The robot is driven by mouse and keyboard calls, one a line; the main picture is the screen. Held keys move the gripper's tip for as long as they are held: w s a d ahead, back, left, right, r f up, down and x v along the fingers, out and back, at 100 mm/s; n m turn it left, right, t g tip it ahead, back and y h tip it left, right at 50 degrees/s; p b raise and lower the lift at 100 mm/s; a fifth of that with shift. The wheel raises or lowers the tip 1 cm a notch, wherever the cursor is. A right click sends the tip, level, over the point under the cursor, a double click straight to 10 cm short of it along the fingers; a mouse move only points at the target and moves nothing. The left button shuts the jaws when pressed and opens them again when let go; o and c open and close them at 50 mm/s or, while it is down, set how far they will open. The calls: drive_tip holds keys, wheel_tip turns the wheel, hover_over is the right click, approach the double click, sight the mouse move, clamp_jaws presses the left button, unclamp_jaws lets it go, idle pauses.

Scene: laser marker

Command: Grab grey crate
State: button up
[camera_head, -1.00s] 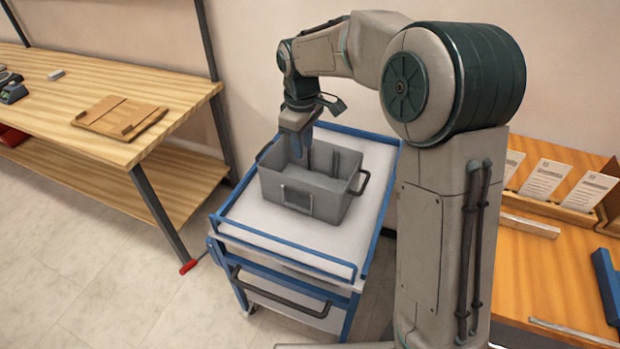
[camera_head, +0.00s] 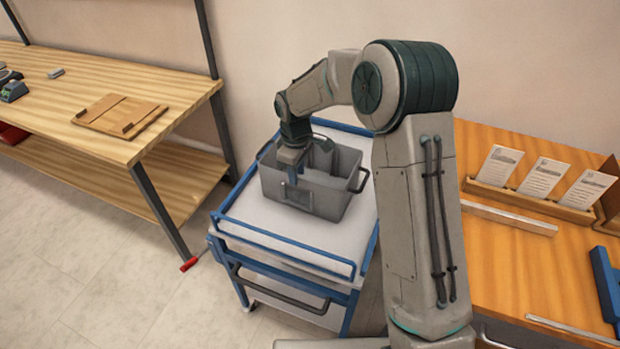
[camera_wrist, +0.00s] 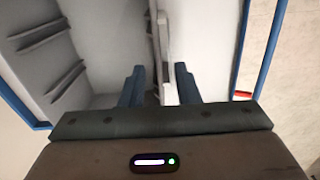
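The grey crate (camera_head: 325,203) stands upright on the white top of a blue-railed cart, with a dark handle (camera_head: 359,180) at its right end. My gripper (camera_head: 291,178) points down at the crate's near long wall. In the wrist view, the crate's ribbed inside (camera_wrist: 85,50) fills the left. Its wall rim (camera_wrist: 163,45) runs between the two blue fingers of my gripper (camera_wrist: 160,85). The fingers stand apart, one on each side of the wall, with gaps visible. The lower part of the wall between the fingers is hidden by my gripper.
The blue cart rail (camera_head: 285,247) surrounds the cart top (camera_head: 270,225), with bare surface in front of the crate. A wooden table (camera_head: 70,85) stands left with a wooden board (camera_head: 120,116). An orange-brown bench (camera_head: 530,260) with cards (camera_head: 541,178) is on the right.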

drive_tip(key=shift+w+f, duration=0.1)
drive_tip(key=shift+f, duration=1.45)
clamp_jaws()
